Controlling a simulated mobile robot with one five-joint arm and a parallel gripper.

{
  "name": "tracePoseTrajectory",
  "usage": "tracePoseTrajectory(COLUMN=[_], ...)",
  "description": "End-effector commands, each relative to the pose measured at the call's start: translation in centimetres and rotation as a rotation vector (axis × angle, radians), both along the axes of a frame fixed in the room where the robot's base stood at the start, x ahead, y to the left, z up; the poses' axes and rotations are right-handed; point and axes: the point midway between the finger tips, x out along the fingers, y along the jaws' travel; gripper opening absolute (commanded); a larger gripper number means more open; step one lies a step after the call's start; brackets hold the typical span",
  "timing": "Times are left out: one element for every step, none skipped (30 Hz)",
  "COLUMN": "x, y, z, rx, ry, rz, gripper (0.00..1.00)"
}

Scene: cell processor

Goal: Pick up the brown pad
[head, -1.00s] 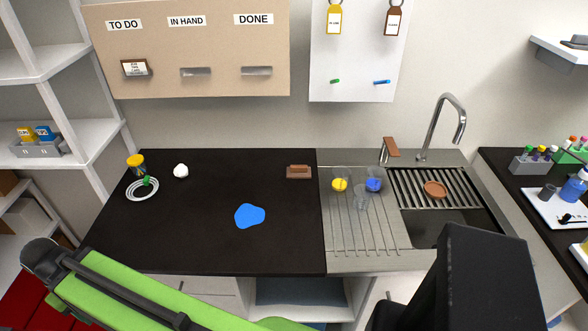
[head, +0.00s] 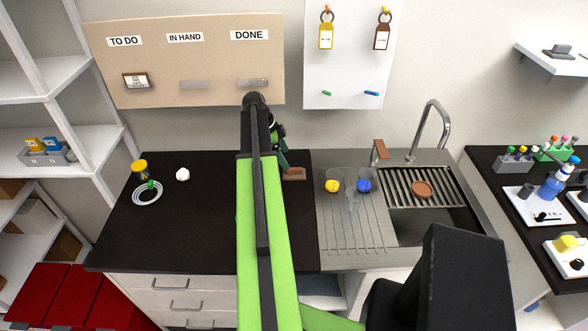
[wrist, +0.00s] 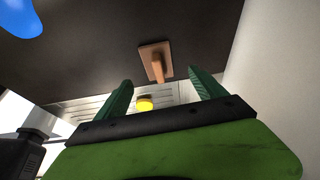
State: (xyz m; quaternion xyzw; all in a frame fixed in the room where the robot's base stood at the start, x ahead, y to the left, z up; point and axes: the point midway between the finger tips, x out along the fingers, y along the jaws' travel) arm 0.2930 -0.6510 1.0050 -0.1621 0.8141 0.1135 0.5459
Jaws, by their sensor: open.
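The brown pad (head: 296,174) is a flat brown block with a raised handle, lying on the black counter near the edge of the sink unit. My gripper (head: 285,166) is beside it in the head view and partly covers its left side. In the wrist view the pad (wrist: 149,50) is upright in the picture, its handle pointing down between the two green fingers of my gripper (wrist: 160,80). The fingers are open and empty, and no contact with the pad shows.
Cups with yellow (head: 333,186) and blue (head: 365,186) contents stand on the drainboard, right of the pad. A yellow-lidded jar (head: 140,170) and white ball (head: 183,174) are at left.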

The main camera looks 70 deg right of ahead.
Motion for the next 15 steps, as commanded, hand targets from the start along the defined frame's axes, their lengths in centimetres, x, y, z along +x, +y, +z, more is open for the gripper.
tracePoseTrajectory(x=[-0.6,-0.8,-0.9,-1.0,-1.0,-1.0,-1.1,-1.2,-1.4,-1.5,-1.6,-1.6,-1.6,-1.6,-1.6], y=[-0.4,-0.5,-0.6,-0.6,-0.5,-0.6,-0.6,-0.6,-0.7,-0.7,-0.7,-0.7,-0.7,-0.7,-0.7], z=[0.1,0.1,0.1,0.0,-0.2,-0.6,-1.0,-1.4,-2.0,-2.3,-2.4,-2.4,-2.3,-2.2,-2.4], rx=[-0.006,-0.008,-0.01,-0.01,-0.01,-0.009,-0.01,-0.01,-0.01,-0.009,-0.009,-0.009,-0.009,-0.009,-0.009], ry=[0.001,0.001,0.001,0.001,0.002,0.002,0.0,0.0,0.001,0.001,0.001,0.001,0.001,0.001,0.001], rz=[-0.024,-0.033,-0.037,-0.037,-0.036,-0.036,-0.035,-0.035,-0.034,-0.033,-0.033,-0.032,-0.031,-0.031,-0.031], gripper=[0.8,0.8,0.8,0.8,0.8,0.8,0.8,0.8,0.8,0.8,0.8,0.8,0.8,0.8,0.8])
